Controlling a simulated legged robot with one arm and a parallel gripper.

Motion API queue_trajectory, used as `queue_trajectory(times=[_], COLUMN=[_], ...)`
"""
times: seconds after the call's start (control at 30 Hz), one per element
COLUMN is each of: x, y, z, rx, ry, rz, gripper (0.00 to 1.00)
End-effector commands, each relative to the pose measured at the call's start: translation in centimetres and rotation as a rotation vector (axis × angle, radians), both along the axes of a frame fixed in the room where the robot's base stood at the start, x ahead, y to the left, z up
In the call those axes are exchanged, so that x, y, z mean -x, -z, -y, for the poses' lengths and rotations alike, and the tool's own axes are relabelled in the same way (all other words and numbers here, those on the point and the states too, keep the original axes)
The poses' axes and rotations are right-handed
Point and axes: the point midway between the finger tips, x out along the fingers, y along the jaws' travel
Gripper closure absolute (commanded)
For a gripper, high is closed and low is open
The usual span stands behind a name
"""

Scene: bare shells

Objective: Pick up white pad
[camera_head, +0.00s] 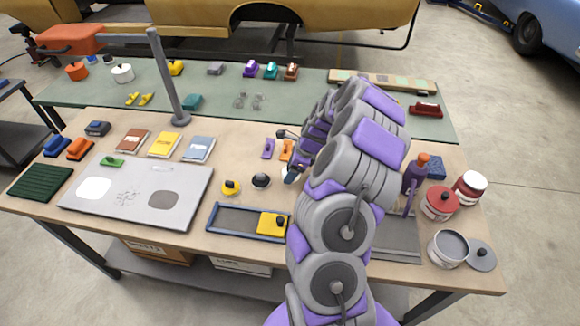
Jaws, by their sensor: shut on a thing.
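The white pad (286,172) shows only as a small pale edge on the beige bench, right of the yellow-based knob and the dark round knob. My gripper (292,177) reaches down over it and is shut on it. My arm and the gripper itself hide most of the pad, and I cannot tell whether it is clear of the bench top.
A blue-framed tray (226,222) with a yellow block lies in front. Purple and orange pieces (268,148) sit just behind. Red-topped pots (440,203) crowd the right.

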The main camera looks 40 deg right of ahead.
Motion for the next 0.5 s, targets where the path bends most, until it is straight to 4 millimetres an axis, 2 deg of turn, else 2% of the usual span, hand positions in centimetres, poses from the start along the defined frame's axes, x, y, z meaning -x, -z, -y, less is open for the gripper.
queue_trajectory(times=[0.5], x=[7.4], y=[-1.0], z=[-2.8], rx=[0.002], ry=[0.003], rz=[0.001], gripper=[0.64])
